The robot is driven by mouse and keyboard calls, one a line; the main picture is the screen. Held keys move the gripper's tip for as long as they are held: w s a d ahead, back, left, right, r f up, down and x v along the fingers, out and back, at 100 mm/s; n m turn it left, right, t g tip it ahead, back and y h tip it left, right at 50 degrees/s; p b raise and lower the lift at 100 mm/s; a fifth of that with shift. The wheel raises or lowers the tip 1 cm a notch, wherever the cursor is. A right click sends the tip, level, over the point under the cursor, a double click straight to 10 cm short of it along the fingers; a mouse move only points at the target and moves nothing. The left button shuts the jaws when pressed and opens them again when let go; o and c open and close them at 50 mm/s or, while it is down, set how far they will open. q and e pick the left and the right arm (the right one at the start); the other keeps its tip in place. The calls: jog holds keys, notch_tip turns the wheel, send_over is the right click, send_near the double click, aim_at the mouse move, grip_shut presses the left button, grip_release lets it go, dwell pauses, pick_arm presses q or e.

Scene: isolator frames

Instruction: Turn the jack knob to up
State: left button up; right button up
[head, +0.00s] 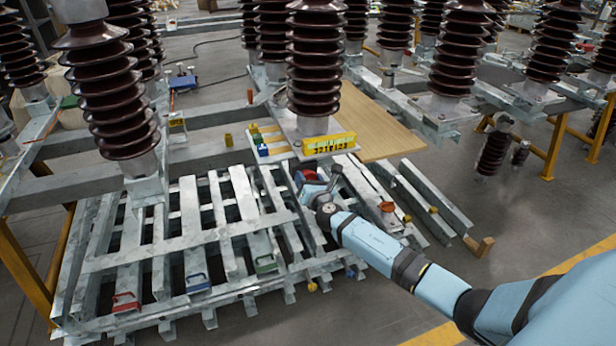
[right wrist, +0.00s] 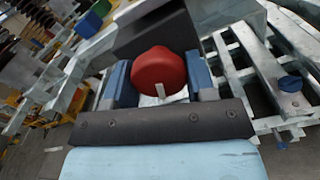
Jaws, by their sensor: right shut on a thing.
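The jack knob is a round red knob (right wrist: 158,66) with a short pale mark at its lower edge in the right wrist view. In the head view a bit of red (head: 299,178) shows at the gripper, mostly hidden by it. My right gripper (head: 316,183) reaches over the galvanized steel frame (head: 190,242). Its two blue-grey fingers stand on either side of the knob in the right wrist view, shut on it. Which way the knob's mark points relative to "up" I cannot tell. My left gripper is not in view.
Tall brown ribbed insulators (head: 105,95) stand behind and to the left. A yellow numbered block (head: 329,143) sits just behind the gripper. Open floor lies at right.

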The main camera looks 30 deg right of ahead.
jog(key=shift+r+n+p, duration=0.1)
jog(key=shift+n+p, duration=0.2)
jog(key=shift+n, duration=0.7)
jog(key=o, duration=0.9)
jog(key=p+v, duration=0.1)
jog(key=v, duration=1.2)
jog(key=shift+s, duration=0.4)
